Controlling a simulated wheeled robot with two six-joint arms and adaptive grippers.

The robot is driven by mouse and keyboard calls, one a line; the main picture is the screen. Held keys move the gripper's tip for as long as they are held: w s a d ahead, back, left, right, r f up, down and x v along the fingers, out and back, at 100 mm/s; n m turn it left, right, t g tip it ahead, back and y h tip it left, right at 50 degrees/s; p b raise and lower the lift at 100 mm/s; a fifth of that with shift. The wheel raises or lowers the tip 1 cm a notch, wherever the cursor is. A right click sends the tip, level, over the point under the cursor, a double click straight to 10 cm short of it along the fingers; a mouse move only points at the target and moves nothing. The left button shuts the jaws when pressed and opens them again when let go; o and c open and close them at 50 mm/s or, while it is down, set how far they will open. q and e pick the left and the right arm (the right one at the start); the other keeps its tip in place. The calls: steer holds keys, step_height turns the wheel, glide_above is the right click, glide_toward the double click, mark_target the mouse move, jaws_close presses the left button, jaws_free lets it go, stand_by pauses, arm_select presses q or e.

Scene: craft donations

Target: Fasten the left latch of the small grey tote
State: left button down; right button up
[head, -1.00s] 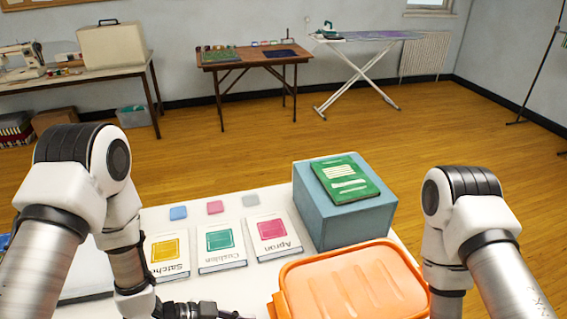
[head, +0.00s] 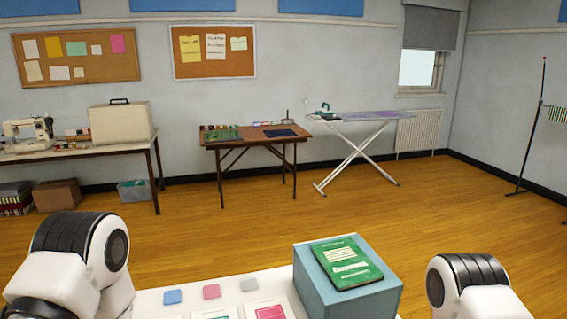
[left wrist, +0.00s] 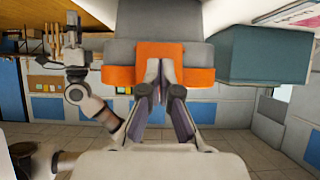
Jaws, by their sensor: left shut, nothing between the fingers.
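The small grey tote (left wrist: 125,50) shows in the left wrist view, which is upside down. Its side has a grey rim band, an orange lid edge (left wrist: 200,76) and an orange latch (left wrist: 147,49) at the middle. My left gripper (left wrist: 161,84) is shut and empty, its fingertips in front of the latch and partly covering it. I cannot tell whether they touch it or whether the latch is fastened. My right gripper (left wrist: 72,20) hangs at the left of that view, too small to read. The head view shows neither the tote nor my grippers.
A blue-teal box (head: 320,289) with a green booklet (head: 346,262) on it stands at the back of the white table (head: 150,303); the box also shows in the left wrist view (left wrist: 265,55). Small coloured squares lie left of it. Open wooden floor lies beyond.

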arm_select(q)
steer(key=shift+w+d, duration=0.3)
steer(key=shift+d, duration=0.65)
steer(key=shift+d+r, duration=0.1)
steer(key=shift+w+d+r+p, duration=0.1)
steer(key=shift+w+d+p, duration=0.05)
steer(key=shift+d, duration=0.35)
steer(key=shift+w+d+p, duration=0.15)
steer(key=shift+d, duration=0.3)
steer(key=f+p+v, duration=0.1)
steer(key=p+v, duration=0.1)
steer(key=v, duration=0.5)
steer(key=shift+s+a+r+p, duration=0.2)
steer(key=shift+a+p, duration=0.2)
steer(key=shift+a, duration=0.15)
